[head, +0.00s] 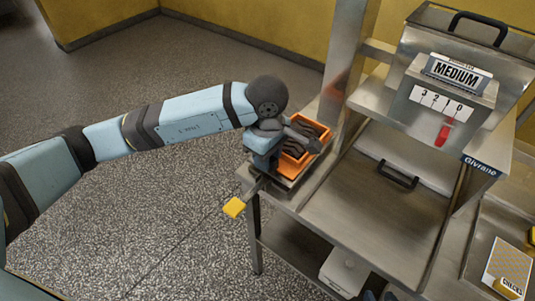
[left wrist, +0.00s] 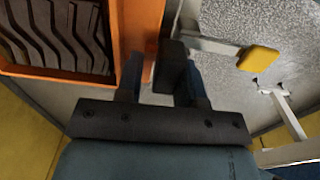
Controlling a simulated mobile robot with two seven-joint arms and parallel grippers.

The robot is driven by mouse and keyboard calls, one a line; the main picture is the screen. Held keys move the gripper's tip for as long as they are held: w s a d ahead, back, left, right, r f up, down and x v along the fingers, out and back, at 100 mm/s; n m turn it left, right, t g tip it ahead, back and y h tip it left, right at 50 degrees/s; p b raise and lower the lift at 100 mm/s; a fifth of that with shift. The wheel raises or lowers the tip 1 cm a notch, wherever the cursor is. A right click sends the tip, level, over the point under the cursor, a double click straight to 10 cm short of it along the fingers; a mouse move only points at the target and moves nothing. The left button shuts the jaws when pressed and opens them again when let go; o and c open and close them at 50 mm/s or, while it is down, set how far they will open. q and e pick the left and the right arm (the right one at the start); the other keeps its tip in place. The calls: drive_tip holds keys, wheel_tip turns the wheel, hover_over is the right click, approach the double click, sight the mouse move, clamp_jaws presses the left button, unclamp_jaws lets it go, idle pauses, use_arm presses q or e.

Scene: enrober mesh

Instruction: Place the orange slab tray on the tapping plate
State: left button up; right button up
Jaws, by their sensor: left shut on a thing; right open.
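The orange slab tray (head: 323,146) holds dark wavy slabs and is at the left end of the steel machine, partly hidden by my left arm. My left gripper (head: 262,168) is shut on the tray's near end. The left wrist view also shows the gripper (left wrist: 160,75) at the orange wall (left wrist: 132,85). A grey metal plate (head: 287,184), seemingly the tapping plate, shows under the tray's near edge; I cannot tell whether they touch. Only the dark blue tips of my right gripper (head: 379,296) show at the bottom edge, apart and empty.
A yellow-ended lever (head: 234,207) sticks out beside the plate. A steel post (head: 345,70) stands just behind the tray. To the right are a flat steel cover (head: 385,215) with a black handle and a hopper marked MEDIUM (head: 459,72). Open floor lies to the left.

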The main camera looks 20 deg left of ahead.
use_arm(q)
drive_tip(key=o, duration=0.9)
wheel_tip(320, 180, up, 12)
drive_tip(key=shift+r, duration=0.1)
idle(0.5)
